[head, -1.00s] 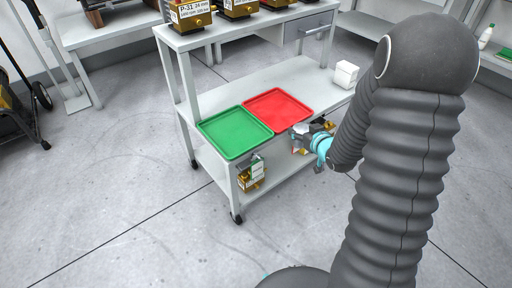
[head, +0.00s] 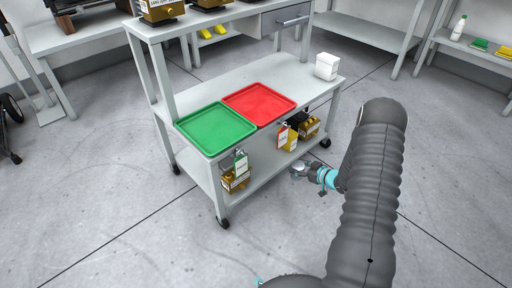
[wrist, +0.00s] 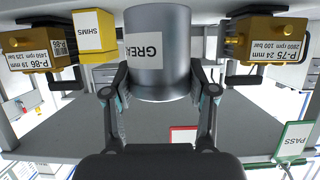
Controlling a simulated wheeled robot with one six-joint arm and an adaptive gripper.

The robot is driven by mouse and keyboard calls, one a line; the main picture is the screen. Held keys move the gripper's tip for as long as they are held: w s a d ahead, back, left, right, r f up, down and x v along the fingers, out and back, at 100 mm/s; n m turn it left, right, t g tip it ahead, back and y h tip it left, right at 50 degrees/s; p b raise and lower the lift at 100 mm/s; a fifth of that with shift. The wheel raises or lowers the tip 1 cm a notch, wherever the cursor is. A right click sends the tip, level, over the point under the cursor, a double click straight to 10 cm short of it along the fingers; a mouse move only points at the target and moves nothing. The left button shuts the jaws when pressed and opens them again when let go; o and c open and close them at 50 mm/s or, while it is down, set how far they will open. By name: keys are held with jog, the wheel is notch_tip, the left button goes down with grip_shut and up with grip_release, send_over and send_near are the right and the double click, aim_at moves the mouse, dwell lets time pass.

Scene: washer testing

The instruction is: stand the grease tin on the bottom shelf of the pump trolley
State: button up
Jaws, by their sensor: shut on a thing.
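The grease tin (wrist: 157,55) is a grey metal cylinder with a white label, seen upside down in the wrist view. My gripper (wrist: 160,82) is shut on it, one finger on each side. In the head view my gripper (head: 301,170) is low in front of the pump trolley's long side; the tin is hard to make out there. The trolley's bottom shelf (head: 258,181) lies just beyond, with bare space between the things on it. I cannot tell whether the tin is over the shelf edge.
A yellow shims box (head: 292,141) and another pump (head: 311,127) stand right, near a red-edged tag (head: 282,136). Green (head: 216,128) and red (head: 259,103) trays lie on the shelf above.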

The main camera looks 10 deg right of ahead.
jog(key=w+a, duration=0.3)
jog(key=w, duration=0.1)
jog(key=w+a, duration=0.4)
jog(key=w, duration=0.1)
jog(key=w+a+b, duration=0.1)
jog(key=w+a, duration=0.2)
jog(key=w, duration=0.2)
jog(key=shift+w+a+f, duration=0.1)
jog(key=shift+a, duration=0.1)
jog(key=shift+w+a, duration=0.1)
jog(key=shift+f, duration=1.7)
jog(key=shift+f+b, duration=0.15)
jog(key=shift+b, duration=0.25)
jog(key=o, duration=1.3)
